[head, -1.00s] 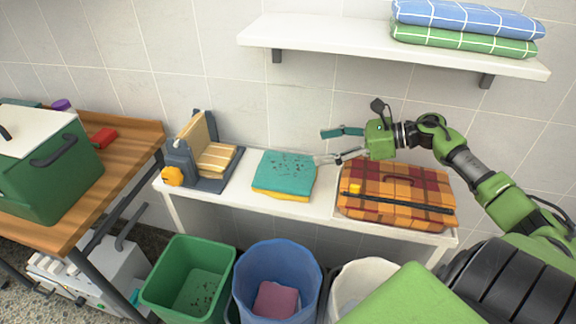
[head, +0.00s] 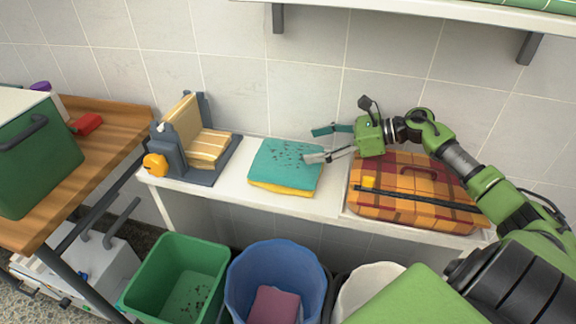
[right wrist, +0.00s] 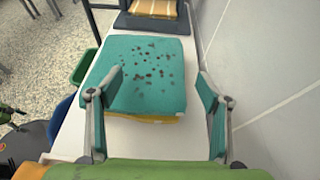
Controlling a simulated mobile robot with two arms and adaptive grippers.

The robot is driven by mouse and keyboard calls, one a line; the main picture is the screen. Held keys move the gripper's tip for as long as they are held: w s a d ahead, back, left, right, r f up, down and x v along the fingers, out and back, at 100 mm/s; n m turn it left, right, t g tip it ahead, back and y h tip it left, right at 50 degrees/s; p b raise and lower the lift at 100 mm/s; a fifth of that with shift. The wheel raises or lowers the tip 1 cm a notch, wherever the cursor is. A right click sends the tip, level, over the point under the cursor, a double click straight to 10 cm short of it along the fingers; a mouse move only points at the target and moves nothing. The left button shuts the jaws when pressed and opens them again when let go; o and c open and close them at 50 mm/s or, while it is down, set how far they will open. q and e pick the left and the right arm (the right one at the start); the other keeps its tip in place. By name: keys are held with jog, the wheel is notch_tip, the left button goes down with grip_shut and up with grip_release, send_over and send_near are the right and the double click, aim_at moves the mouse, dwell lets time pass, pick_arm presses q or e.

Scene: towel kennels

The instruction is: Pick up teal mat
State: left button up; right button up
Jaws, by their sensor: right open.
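The teal mat (head: 281,163), speckled with dark spots, lies flat on top of a yellow folded cloth (head: 281,188) on the white bench. It also shows in the right wrist view (right wrist: 148,72), ahead of the fingers. My right gripper (head: 318,144) is open and empty. In the head view it is at the mat's right edge, with the near finger overlapping the mat's edge in the picture; I cannot tell if they touch. In the right wrist view the right gripper (right wrist: 161,88) has its fingers spread wide, one at each side of the mat. My left gripper is not in view.
An orange plaid case (head: 425,178) lies right of the mat under my right arm. A grey stand with tan boards (head: 192,150) is to the left. The wall is close behind. Green (head: 150,284) and blue (head: 240,285) bins stand below the bench front. A shelf (head: 450,14) hangs above.

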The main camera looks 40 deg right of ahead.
aim_at(284, 149)
jog(key=x, duration=0.3)
jog(key=shift+w+f, duration=0.1)
jog(key=shift+w, duration=0.1)
jog(key=shift+a+r+p+x, duration=0.1)
jog(key=shift+p+x, duration=0.25)
jog(key=shift+x, duration=1.05)
jog(key=shift+a+r+p+x, duration=0.15)
jog(key=shift+p+x, duration=0.15)
jog(key=shift+x, duration=1.15)
jog(key=shift+s, duration=0.15)
jog(key=c, duration=0.9)
